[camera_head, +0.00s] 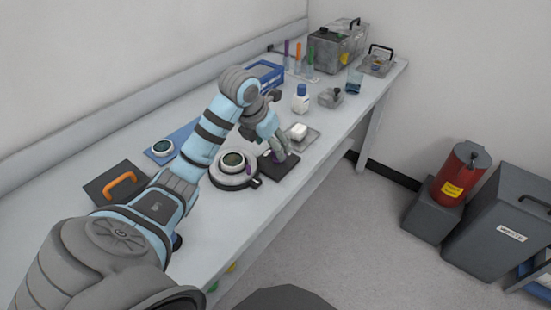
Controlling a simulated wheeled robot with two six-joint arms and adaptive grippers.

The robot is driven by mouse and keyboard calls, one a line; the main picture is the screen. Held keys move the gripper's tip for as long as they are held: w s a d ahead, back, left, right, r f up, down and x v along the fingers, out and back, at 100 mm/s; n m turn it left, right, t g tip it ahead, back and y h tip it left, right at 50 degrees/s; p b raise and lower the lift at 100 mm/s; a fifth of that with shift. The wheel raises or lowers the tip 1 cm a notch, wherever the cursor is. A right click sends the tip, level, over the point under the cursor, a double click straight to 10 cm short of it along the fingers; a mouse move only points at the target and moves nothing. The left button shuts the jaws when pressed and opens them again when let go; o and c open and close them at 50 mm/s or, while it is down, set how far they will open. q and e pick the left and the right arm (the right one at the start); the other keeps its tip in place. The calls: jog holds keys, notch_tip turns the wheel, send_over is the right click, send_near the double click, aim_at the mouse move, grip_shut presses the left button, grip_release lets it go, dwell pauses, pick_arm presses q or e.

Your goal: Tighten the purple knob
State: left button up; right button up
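A small purple patch, which looks like the purple knob (281,158), shows at the fingertips of my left gripper (282,151), over a flat dark plate (268,168). The fingers point down and cover most of it. I cannot tell whether they touch or grip it. Beside the plate on the left stands a round grey-and-white instrument (233,179) with a dark round glass on top and a short black tab. My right gripper is not in view.
A white block on a grey tray (308,139), a white bottle (301,98) and a small grey device (331,98) stand beyond the gripper. A dark panel with an orange handle (120,182) lies at the left. The bench's front edge is close to the dark plate.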

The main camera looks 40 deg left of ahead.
pick_arm(q)
jog(key=x, duration=0.2)
jog(key=w+x, duration=0.1)
jog(key=x, duration=0.3)
jog(key=shift+w+r, duration=0.15)
jog(key=shift+r, duration=0.15)
jog(key=shift+s+r, duration=0.15)
jog(key=shift+s, duration=0.15)
jog(key=c, duration=1.2)
jog(key=shift+o, duration=0.2)
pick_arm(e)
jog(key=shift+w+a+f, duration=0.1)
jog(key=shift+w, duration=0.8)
